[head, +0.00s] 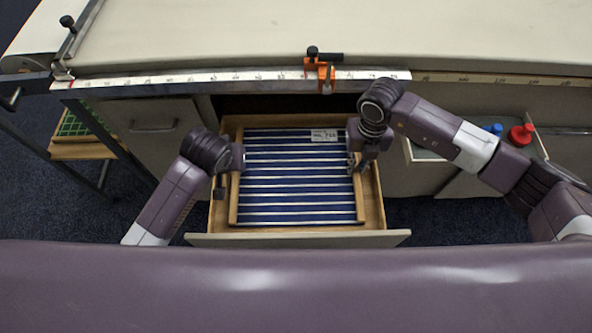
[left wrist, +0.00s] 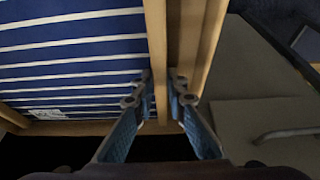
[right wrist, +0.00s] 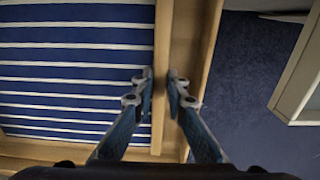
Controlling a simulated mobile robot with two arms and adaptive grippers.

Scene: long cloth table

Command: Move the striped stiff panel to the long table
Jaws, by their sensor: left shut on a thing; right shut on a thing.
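The striped stiff panel (head: 290,180) is blue with white stripes, has wooden side rails and a small white label near its far right corner. It lies flat inside the open wooden drawer (head: 300,240). My left gripper (head: 231,178) is shut on its left rail, which shows between the fingers in the left wrist view (left wrist: 156,60). My right gripper (head: 358,165) is shut on its right rail, which shows between the fingers in the right wrist view (right wrist: 163,50). The long table (head: 230,40) has a pale cloth top above and beyond the drawer.
A ruler (head: 200,77) runs along the table's near edge, with an orange clamp (head: 320,73) on it. At right, another open drawer holds a red item (head: 521,134) and a blue one (head: 494,129). A green grid (head: 75,124) sits on a wooden shelf at left.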

